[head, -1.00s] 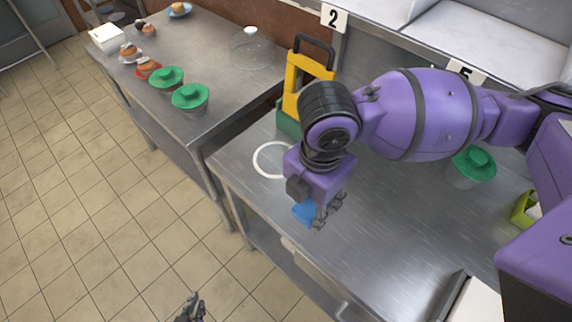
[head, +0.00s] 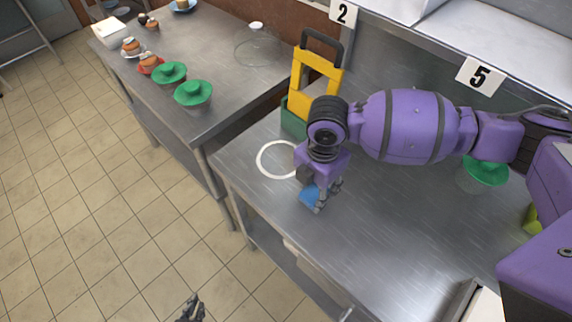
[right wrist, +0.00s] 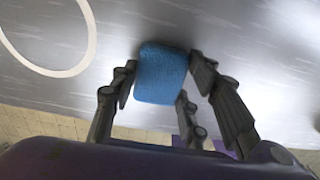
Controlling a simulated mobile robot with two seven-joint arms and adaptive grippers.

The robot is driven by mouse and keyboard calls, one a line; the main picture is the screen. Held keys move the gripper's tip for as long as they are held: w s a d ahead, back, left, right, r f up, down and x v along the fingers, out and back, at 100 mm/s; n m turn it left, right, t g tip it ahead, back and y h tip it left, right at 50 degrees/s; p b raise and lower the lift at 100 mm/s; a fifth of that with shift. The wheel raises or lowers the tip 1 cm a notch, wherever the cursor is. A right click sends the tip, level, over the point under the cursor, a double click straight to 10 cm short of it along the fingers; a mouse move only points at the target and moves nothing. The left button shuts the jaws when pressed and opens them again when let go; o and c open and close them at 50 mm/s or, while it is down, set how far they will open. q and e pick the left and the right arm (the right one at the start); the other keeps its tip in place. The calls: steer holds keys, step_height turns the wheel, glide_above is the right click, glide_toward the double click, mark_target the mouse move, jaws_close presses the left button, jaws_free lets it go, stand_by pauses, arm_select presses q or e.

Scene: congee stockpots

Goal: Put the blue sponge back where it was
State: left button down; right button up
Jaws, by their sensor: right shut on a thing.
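The blue sponge (head: 310,196) is held in my right gripper (head: 322,200), over the steel counter near its front edge. In the right wrist view the sponge (right wrist: 160,75) sits between the fingers of the gripper (right wrist: 163,88). I cannot tell whether the sponge touches the counter. A white ring (head: 259,161) is marked on the counter, left of and behind the sponge; it also shows in the right wrist view (right wrist: 93,42). My left gripper (head: 190,308) is at the bottom edge over the floor, mostly cut off.
A yellow caddy (head: 298,82) with a green base stands behind the ring. A green-lidded tub (head: 486,172) is at the right. The left table (head: 225,105) carries green-lidded tubs (head: 193,93), buns and a clear dome (head: 257,46). Bare counter lies in front of my right arm.

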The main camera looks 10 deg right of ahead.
mark_target(316, 191)
steer(key=shift+f, duration=0.2)
steer(key=o, duration=1.1)
steer(key=shift+r, duration=0.15)
step_height(316, 191, up, 12)
steer(key=shift+p, duration=0.45)
